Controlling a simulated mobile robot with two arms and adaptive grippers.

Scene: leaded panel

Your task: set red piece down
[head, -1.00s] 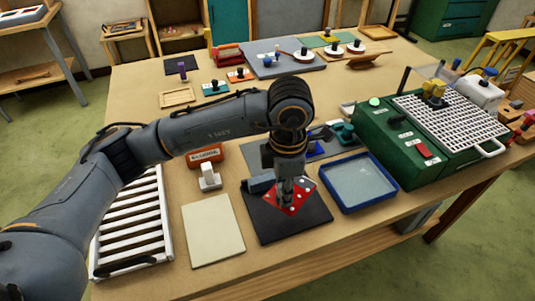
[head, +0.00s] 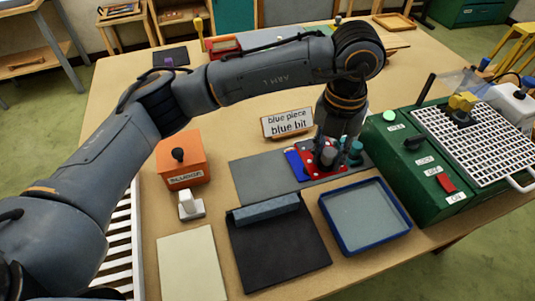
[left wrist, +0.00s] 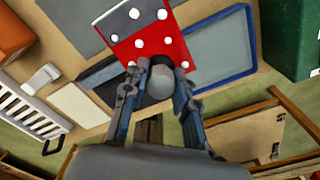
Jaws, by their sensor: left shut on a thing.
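My left gripper (head: 326,156) is shut on the red piece (head: 311,168), a flat red plate with white dots. It is over the right part of the grey mat (head: 252,181); I cannot tell whether it touches the mat. A blue piece (head: 294,163) shows at its left edge, partly covered. In the left wrist view the red piece (left wrist: 162,42) sticks out beyond the fingertips of the gripper (left wrist: 156,78), with a grey knob between the fingers. A small sign (head: 288,123) reading "blue piece blue bit" stands behind the mat. My right gripper is not in view.
A black board (head: 275,255) with a grey-blue bar lies in front of the mat. A blue-rimmed tray (head: 378,249) is to its right, a cream sheet (head: 190,262) to its left. A green machine (head: 420,190) bounds the right. An orange box (head: 180,162) stands at left.

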